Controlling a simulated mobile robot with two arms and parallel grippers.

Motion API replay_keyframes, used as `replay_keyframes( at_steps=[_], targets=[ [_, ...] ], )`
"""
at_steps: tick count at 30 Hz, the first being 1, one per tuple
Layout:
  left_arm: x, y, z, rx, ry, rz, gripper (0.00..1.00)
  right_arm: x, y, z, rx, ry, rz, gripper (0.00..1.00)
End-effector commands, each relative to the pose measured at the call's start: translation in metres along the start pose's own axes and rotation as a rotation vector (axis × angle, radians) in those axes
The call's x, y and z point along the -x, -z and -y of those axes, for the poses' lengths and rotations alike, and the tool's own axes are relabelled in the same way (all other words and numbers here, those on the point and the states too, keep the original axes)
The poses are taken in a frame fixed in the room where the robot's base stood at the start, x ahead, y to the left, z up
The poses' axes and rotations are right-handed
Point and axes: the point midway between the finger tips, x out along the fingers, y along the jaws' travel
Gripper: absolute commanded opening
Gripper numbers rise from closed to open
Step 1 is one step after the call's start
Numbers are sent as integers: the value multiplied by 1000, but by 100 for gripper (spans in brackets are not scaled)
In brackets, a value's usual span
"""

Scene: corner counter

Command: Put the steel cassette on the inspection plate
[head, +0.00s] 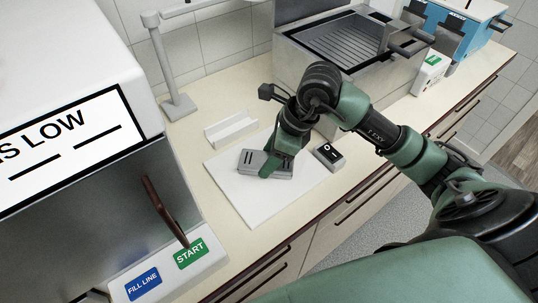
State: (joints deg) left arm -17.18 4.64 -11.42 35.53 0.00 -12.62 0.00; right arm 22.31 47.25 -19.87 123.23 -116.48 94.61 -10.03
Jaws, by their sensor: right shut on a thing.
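The steel cassette (252,160) is a grey block with dark slots on its top. It is at the white inspection plate (245,198), over the plate's upper middle. My right gripper (272,172) comes down from above and is shut on the cassette, covering part of its right side. I cannot tell whether the cassette's underside touches the plate. My left gripper is not in view.
A white holder (230,130) stands behind the plate. A small dark-topped box (328,156) lies to its right. A lamp stand (172,80), a steel appliance (345,45) and a machine with a START button (190,253) surround the space. The plate's front is bare.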

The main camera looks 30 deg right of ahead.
Motion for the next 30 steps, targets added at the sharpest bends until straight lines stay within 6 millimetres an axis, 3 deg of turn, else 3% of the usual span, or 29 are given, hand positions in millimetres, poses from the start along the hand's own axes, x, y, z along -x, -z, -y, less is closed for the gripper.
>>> replay_keyframes(
  at_steps=[9,10,12,23,26,30],
  targets=[
    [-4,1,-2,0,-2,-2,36,-3,1,0,1,2,2,1],
    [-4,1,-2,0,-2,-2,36,-3,1,0,0,1,0,57],
    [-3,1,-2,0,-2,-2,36,-2,0,0,0,0,0,76],
    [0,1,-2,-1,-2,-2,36,1,-1,0,0,0,1,76],
    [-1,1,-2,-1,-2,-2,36,8,-1,1,1,4,2,76],
    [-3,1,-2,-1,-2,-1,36,34,0,2,2,8,1,76]
  ],
)
